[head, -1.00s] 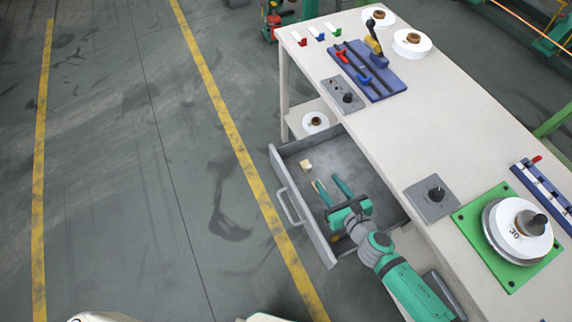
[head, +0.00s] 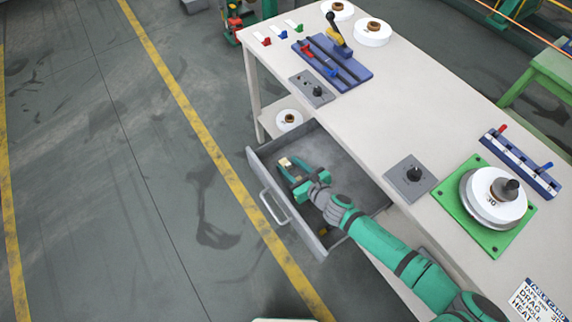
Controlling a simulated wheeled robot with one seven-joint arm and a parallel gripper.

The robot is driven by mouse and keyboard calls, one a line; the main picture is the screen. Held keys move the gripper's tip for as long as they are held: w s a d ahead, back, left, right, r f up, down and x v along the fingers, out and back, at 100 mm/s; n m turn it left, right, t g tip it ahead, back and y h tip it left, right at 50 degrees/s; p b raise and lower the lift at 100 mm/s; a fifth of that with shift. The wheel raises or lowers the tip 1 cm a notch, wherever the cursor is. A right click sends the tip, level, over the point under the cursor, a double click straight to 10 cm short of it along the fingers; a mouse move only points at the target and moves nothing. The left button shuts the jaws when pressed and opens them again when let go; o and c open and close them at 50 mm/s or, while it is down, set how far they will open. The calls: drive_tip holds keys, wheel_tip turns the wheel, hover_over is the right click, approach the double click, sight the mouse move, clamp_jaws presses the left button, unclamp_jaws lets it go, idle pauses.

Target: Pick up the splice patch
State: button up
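A small cream-coloured piece, which looks like the splice patch (head: 285,161), lies in the open grey drawer (head: 262,178) near its far left side. My gripper (head: 296,167) is reaching down into the drawer with its green fingers spread. The fingertips are right at the patch, with one finger close beside it. The fingers hide part of the patch, and I cannot tell whether they touch it.
The drawer has raised walls and a front handle (head: 273,207). A small yellow item (head: 322,232) lies at its near end. The white table (head: 385,118) overhangs the drawer on the right. Open floor lies to the left.

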clamp_jaws()
drive_tip(key=shift+r, duration=0.1)
